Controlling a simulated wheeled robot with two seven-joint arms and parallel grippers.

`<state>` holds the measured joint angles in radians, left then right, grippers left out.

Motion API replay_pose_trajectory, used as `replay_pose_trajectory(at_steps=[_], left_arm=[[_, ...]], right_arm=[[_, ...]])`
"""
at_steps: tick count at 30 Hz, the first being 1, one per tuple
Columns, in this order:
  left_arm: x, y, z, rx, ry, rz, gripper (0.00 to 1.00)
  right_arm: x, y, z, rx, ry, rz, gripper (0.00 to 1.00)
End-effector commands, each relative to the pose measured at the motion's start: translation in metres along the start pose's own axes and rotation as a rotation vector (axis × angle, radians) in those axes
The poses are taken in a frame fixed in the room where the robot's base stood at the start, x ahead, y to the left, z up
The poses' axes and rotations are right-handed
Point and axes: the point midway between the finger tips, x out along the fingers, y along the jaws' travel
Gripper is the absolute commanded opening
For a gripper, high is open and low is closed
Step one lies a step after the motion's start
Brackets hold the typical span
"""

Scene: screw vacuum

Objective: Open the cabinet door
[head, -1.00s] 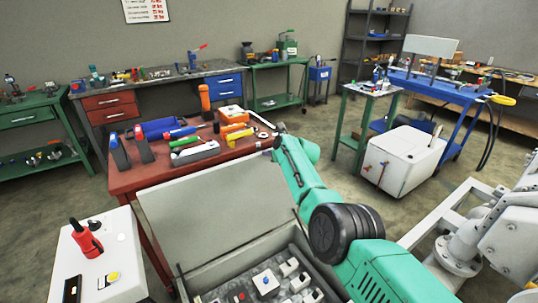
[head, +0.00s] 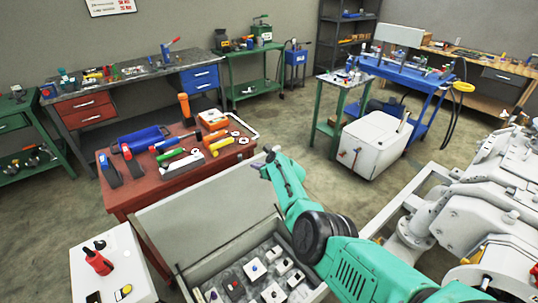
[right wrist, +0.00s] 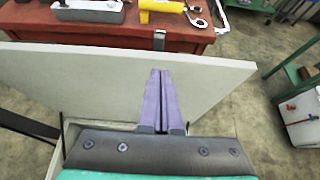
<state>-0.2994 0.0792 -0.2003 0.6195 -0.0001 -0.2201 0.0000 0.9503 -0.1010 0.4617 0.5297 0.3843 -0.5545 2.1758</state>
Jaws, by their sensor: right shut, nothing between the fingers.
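The cabinet (head: 187,293) is a grey box at the bottom centre of the head view, with several small switches and parts inside. Its flat grey door (head: 200,212) is swung up and tilted back, leaving the inside uncovered. The door also shows in the right wrist view (right wrist: 90,75) as a wide panel. My right gripper (head: 266,158) is at the door's right end in the head view. In the right wrist view its dark purple fingers (right wrist: 160,73) are shut with nothing between them and overlap the panel; contact cannot be told. My left gripper is not in view.
A red table (head: 125,199) with several tools stands close behind the door. A white stand (head: 95,262) with a red-handled item is at lower left. White machinery (head: 480,205) fills the right. Open floor (head: 290,125) lies beyond the red table, left of a white box (head: 370,148).

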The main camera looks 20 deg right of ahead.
Motion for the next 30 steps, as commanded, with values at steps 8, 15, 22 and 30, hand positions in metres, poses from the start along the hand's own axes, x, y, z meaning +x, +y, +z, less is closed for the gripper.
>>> replay_pose_trajectory(at_steps=[8, 15, 22, 30], left_arm=[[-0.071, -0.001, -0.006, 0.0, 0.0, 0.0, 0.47], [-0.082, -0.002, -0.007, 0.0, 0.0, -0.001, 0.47], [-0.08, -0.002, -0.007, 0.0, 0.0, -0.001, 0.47], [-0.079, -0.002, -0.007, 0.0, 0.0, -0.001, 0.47]], right_arm=[[-0.037, 0.0, 0.009, 0.002, 0.002, 0.0, 0.0], [-0.065, 0.001, 0.0, 0.0, -0.003, 0.002, 0.0], [-0.084, 0.001, 0.0, 0.0, -0.002, 0.002, 0.0], [-0.087, 0.001, -0.005, -0.011, 0.007, 0.0, 0.0]])
